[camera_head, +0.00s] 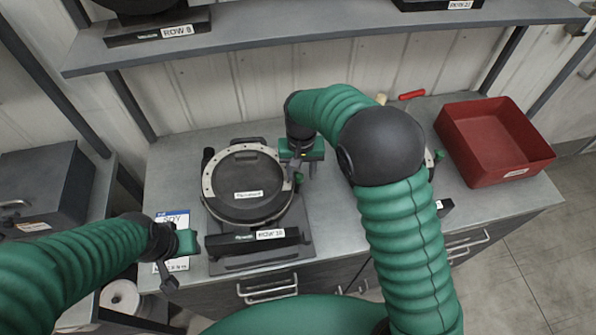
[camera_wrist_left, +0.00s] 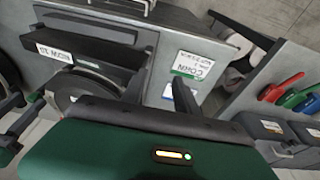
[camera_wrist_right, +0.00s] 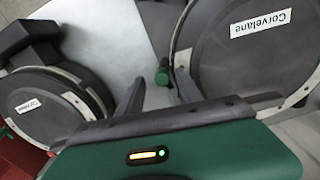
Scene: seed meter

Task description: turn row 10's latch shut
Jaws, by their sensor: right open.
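The row 10 seed meter (camera_head: 247,188) is a round dark housing with a pale ring, standing on the bench behind its ROW 10 label (camera_head: 270,234). Its latch has a green knob (camera_head: 298,178) on the right side of the housing. In the right wrist view the green knob (camera_wrist_right: 162,76) shows between the fingertips of my right gripper (camera_wrist_right: 157,88). That gripper (camera_head: 305,168) is open beside the housing's right edge; contact with the knob cannot be told. My left gripper (camera_head: 178,262) hangs near the bench's front left edge, its fingers apart and empty.
A printed seed card (camera_head: 172,222) lies left of the meter. A red bin (camera_head: 495,140) stands at the bench's right end. Another meter is mostly hidden behind my right arm. A shelf (camera_head: 330,25) with more meters runs above. A grey box (camera_head: 45,190) stands at left.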

